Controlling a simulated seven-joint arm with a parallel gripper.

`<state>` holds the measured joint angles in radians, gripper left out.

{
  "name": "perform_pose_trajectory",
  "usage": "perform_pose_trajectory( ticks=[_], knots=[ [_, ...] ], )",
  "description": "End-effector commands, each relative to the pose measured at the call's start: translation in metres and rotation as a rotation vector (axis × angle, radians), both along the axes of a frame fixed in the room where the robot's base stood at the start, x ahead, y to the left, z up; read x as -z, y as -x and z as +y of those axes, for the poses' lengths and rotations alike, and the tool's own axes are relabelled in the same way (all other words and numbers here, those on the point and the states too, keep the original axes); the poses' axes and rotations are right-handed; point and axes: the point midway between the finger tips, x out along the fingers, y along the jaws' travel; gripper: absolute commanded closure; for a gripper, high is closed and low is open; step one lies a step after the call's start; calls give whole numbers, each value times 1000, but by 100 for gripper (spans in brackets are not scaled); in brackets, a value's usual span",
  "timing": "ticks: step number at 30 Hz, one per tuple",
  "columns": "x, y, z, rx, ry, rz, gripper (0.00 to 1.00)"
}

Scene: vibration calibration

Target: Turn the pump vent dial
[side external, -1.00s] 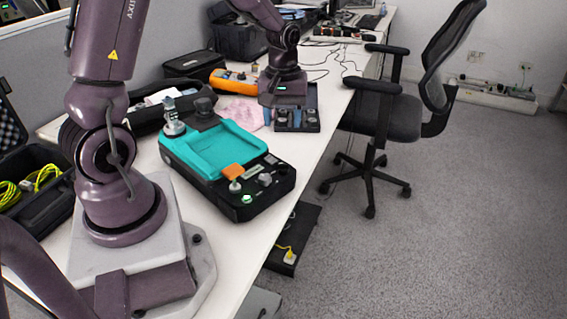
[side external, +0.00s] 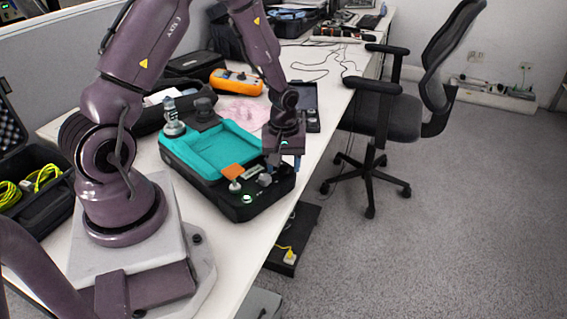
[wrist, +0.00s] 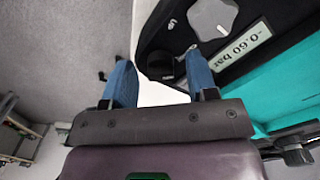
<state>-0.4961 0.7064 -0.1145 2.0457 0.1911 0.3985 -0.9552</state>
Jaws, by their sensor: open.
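The pump is a black case with a teal top tray (side external: 215,150) on the white table. On its near end are a grey faceted knob (side external: 264,180), a small black knob and a display. In the wrist view, the display (wrist: 240,46) reads -0.60 bar, with the grey knob (wrist: 212,18) above it and the black knob (wrist: 160,66) at the case corner. I cannot tell which knob is the vent dial. My gripper (side external: 282,171) is over the right corner of the pump. Its blue fingers (wrist: 158,60) are apart, with the black knob between them in the picture; contact is unclear.
An orange meter (side external: 236,82) and a pink cloth (side external: 243,112) lie behind the pump. A metal fitting (side external: 172,118) stands upright at its far left corner. The table's right edge is close beside my gripper, and an office chair (side external: 385,120) stands beyond it.

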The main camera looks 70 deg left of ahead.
Motion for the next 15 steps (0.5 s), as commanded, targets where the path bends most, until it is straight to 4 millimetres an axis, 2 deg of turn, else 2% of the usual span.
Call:
perform_pose_trajectory(
  ticks=[9, 15],
  knots=[
    [3, 0, 0, 1, 0, 1, 47],
    [3, 0, 0, 1, 0, 1, 93]
  ],
)
